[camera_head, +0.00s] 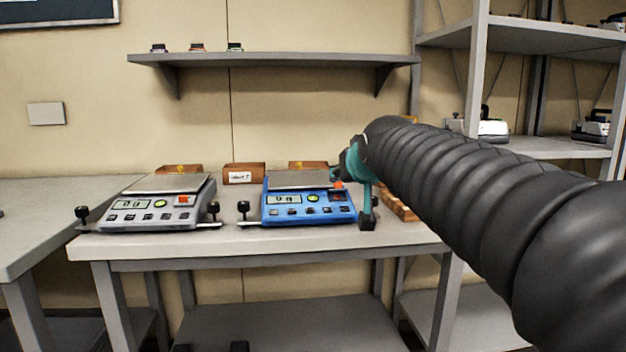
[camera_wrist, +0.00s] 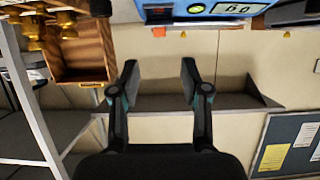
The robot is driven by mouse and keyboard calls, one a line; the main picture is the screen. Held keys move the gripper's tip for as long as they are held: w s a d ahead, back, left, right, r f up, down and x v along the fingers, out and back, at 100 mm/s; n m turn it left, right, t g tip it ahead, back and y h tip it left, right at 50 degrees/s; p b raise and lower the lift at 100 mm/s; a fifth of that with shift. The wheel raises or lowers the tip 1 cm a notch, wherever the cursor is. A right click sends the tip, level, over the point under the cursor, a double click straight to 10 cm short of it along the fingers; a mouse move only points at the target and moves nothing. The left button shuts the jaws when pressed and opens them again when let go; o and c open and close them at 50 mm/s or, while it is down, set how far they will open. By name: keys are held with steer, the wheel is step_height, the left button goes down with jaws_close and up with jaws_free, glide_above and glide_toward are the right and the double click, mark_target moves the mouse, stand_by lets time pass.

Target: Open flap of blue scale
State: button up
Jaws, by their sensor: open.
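The blue scale (camera_head: 309,216) stands on the table, with a grey top plate (camera_head: 298,179), a display, a green button and an orange-red piece (camera_head: 338,184) at its upper right. Which part is the flap I cannot tell. My gripper (camera_head: 357,192) is at the scale's right end and hides part of it; contact cannot be judged. In the wrist view, turned upside down, my gripper (camera_wrist: 159,80) is open with nothing between its fingers. The blue scale (camera_wrist: 196,12) lies at the top edge, mostly cut off.
A grey scale (camera_head: 150,215) stands left of the blue one. Small wooden boxes (camera_head: 244,173) stand behind them. A wooden box (camera_wrist: 88,52) with brass weights is right of the blue scale, partly hidden by my arm in the head view. A wall shelf (camera_head: 280,59) hangs above.

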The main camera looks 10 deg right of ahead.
mark_target(339, 188)
steer(key=p+x, duration=0.1)
steer(key=x, duration=0.9)
steer(key=shift+f, duration=0.1)
steer(key=shift+c, duration=0.3)
jaws_close()
